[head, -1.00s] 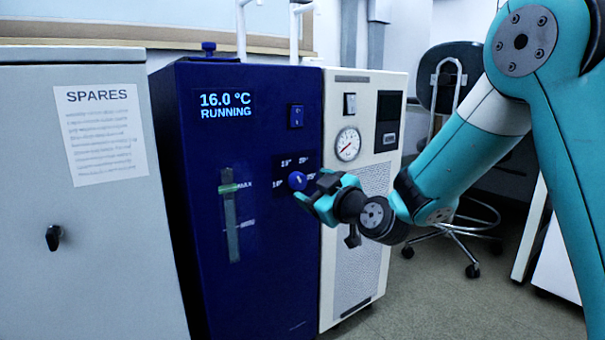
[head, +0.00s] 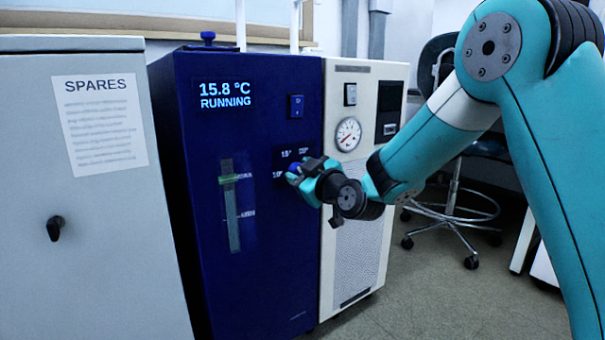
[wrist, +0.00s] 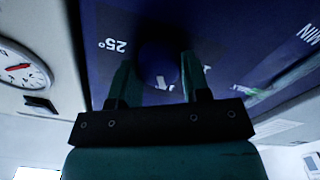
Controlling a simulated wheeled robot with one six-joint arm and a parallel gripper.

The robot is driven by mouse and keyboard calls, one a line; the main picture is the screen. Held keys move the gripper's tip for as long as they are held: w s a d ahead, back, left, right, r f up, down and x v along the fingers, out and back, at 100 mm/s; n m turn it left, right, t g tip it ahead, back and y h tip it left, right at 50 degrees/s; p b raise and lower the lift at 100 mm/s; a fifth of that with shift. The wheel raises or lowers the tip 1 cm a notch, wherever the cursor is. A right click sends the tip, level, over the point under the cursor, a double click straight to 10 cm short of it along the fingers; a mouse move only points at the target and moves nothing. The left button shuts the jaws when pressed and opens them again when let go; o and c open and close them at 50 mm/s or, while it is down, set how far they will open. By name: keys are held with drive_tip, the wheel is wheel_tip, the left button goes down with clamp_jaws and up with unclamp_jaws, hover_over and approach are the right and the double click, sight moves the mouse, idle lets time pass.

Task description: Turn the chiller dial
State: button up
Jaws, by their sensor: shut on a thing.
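The chiller (head: 240,270) is a tall dark blue cabinet in the head view, its display (head: 227,95) reading 15.8 °C RUNNING. Its dial is a round blue knob (wrist: 158,64) in the wrist view, between the two teal fingers. My gripper (wrist: 160,80) is shut on the dial at the front panel. In the head view my gripper (head: 293,174) covers most of the dial and part of its temperature marks. The dial's pointer cannot be made out.
A grey cabinet labelled SPARES (head: 95,240) stands at the left. A cream unit (head: 360,245) with a round gauge (head: 348,134) stands right beside the chiller. A wheeled chair (head: 455,210) is behind my arm.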

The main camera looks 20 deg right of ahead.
drive_tip(key=shift+m, duration=0.3)
drive_tip(key=m+p, duration=0.4)
drive_tip(key=m, duration=0.7)
drive_tip(key=shift+d, duration=0.2)
idle(0.3)
drive_tip(key=o, duration=0.9)
